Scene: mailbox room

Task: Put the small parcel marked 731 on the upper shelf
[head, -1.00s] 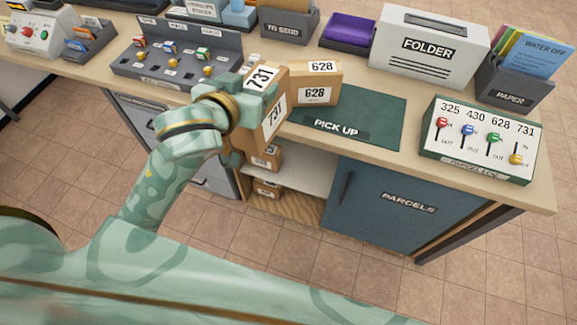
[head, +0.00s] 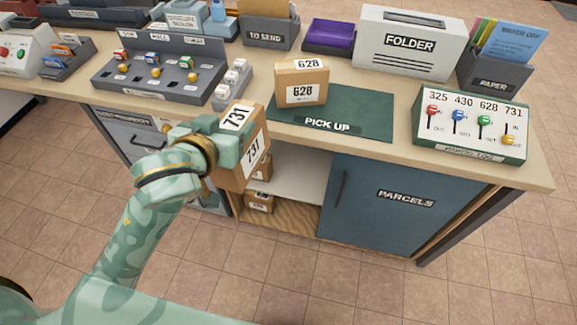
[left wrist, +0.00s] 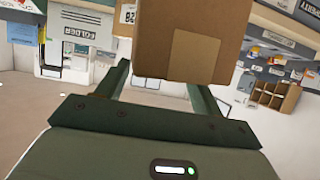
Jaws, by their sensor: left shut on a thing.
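The small parcel marked 731 (head: 254,152) is a brown box with white labels. My left gripper (head: 232,140) is shut on it and holds it in the air in front of the counter's edge, before the open compartment. In the left wrist view the parcel (left wrist: 190,40) stands between the two dark fingers (left wrist: 158,82). The upper shelf (head: 305,178) is a pale board inside the open compartment, left of the blue door; the parcel and arm hide its left part. Other parcels (head: 259,203) sit low in the compartment. My right gripper is not in view.
A parcel marked 628 (head: 302,84) stands on the green PICK UP mat (head: 365,112). The blue PARCELS door (head: 385,205) covers the cabinet's right side. A lever box (head: 470,125) stands at the counter's right. The shelf's visible right part is bare.

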